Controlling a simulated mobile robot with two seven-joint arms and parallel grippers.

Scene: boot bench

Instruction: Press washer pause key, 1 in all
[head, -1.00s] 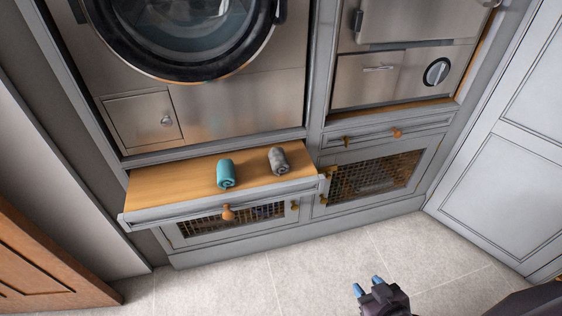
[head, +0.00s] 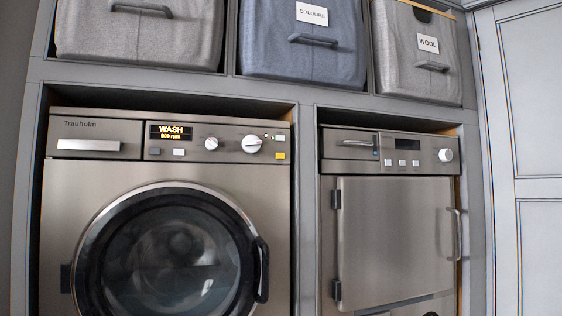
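The washer (head: 68,215) is the steel machine at left in the head view, marked Trauholm, with a round door (head: 175,255). Its display (head: 170,133) is lit and reads WASH, 800 rpm. Below the display are a dark key (head: 155,151) and a pale key (head: 179,152). Two round knobs, one smaller (head: 211,143) and one larger (head: 252,144), sit to the right. A yellow key (head: 280,155) is at the panel's right end. No pause label is readable, so I cannot tell which key is pause. Neither gripper is in view.
A second steel appliance (head: 395,240) with a square door and upright handle (head: 457,235) stands at right. Fabric bins, one grey (head: 140,40), one blue labelled COLOURS (head: 303,65), one grey labelled WOOL (head: 415,75), fill the shelf above. A panelled grey door (head: 535,130) stands at far right.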

